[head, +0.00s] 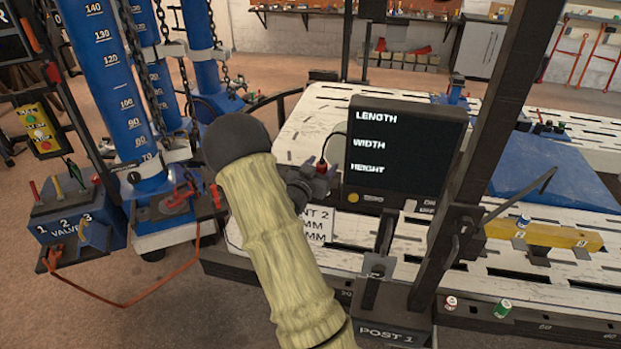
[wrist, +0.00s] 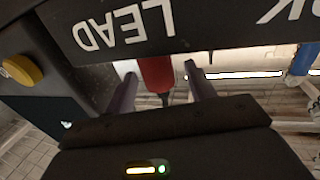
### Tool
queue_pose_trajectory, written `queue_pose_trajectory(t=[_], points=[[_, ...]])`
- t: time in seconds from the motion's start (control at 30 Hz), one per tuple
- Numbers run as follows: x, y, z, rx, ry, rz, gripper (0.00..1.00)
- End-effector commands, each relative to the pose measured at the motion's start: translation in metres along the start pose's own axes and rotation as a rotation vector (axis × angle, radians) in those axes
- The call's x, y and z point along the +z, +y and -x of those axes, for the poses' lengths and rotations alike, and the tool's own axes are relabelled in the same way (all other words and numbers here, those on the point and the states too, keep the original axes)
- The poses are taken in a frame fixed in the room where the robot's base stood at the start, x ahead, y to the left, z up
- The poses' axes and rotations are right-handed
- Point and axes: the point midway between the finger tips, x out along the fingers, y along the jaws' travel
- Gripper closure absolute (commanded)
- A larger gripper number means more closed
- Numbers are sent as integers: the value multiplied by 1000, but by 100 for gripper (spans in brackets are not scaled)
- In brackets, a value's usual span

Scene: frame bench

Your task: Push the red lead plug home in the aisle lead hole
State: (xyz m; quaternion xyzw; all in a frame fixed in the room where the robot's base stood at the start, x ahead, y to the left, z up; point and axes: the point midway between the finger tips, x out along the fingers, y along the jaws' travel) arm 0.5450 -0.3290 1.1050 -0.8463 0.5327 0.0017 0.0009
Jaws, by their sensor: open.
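The red lead plug (wrist: 156,72) is between the two fingers of my gripper (wrist: 160,85) in the wrist view, with a gap on either side. It stands against the dark panel edge lettered LEAD (wrist: 122,22), which appears upside down. How deep it sits in the hole is hidden. In the head view, a small red part of the plug (head: 322,165) shows at my gripper (head: 308,182), just left of the dark display box (head: 405,150). My gripper is open. The aisle lead hole itself is not visible.
The box reads LENGTH, WIDTH, HEIGHT and has a yellow knob (head: 373,198), also in the wrist view (wrist: 22,70). A dark upright post (head: 487,130) stands to its right. Blue measuring columns (head: 115,90) and a valve box (head: 75,215) stand left. The white slotted bench (head: 310,112) lies behind.

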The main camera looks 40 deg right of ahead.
Motion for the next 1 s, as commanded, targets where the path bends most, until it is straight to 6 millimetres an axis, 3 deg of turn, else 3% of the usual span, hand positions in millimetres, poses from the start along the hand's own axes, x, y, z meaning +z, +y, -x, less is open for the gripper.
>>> queue_pose_trajectory(t=[0.17, 0.8, 1.0], points=[[2, -1, 21, -2, 0, -1, 45], [2, -1, 147, -5, 0, 0, 45], [1, -1, 168, -2, 1, -1, 45]])
